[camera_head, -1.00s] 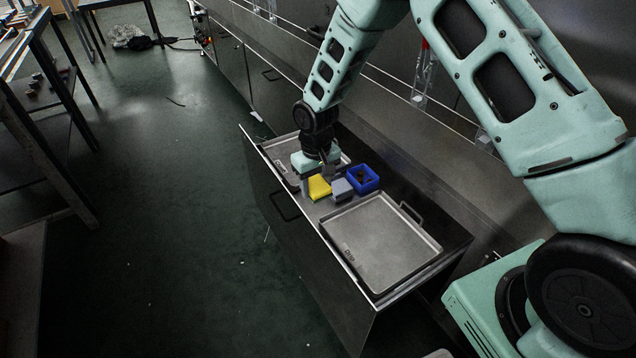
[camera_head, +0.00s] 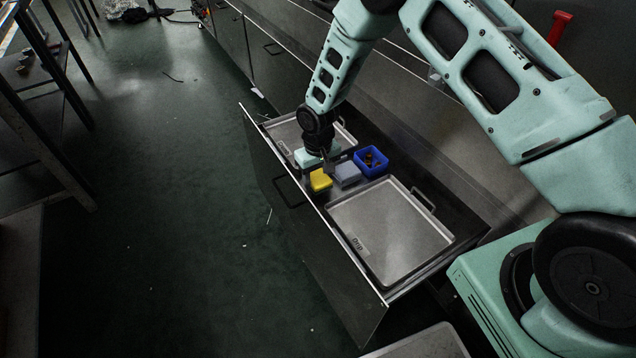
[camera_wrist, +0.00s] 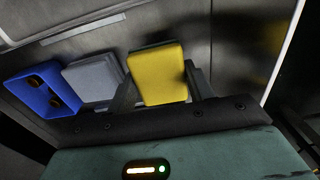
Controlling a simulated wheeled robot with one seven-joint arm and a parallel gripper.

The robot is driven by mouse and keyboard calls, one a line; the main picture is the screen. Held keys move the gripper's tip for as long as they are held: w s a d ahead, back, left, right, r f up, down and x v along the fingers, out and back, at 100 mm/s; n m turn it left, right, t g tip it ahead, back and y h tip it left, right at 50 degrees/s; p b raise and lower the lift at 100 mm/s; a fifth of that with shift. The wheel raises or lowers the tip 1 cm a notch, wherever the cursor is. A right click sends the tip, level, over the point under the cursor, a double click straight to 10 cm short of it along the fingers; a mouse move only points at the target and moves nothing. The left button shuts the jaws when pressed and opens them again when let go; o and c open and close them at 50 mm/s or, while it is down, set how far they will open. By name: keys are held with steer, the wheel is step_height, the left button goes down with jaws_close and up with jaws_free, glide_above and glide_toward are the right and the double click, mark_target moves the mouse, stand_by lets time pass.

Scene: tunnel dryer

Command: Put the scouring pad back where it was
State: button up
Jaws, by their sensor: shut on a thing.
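The scouring pad (camera_head: 320,180), a yellow block with a dark edge, is at the front side of an open drawer (camera_head: 289,210), beside a grey block (camera_head: 346,174). In the wrist view the yellow pad (camera_wrist: 158,75) lies between the two fingers of my gripper (camera_wrist: 161,90), which is shut on it. A dark layer shows along the pad's far edge. My gripper (camera_head: 325,168) reaches down into the drawer from above. I cannot tell whether the pad touches the drawer floor.
A blue bin (camera_head: 384,164) with dark round items stands right of the grey block. A large metal tray (camera_head: 390,235) lies nearer me and another tray (camera_head: 285,133) lies farther off. The drawer's front wall is close to the pad.

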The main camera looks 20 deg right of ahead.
steer(key=shift+f, duration=1.2)
steer(key=shift+f, duration=0.2)
steer(key=o, duration=1)
steer(key=shift+r, duration=0.1)
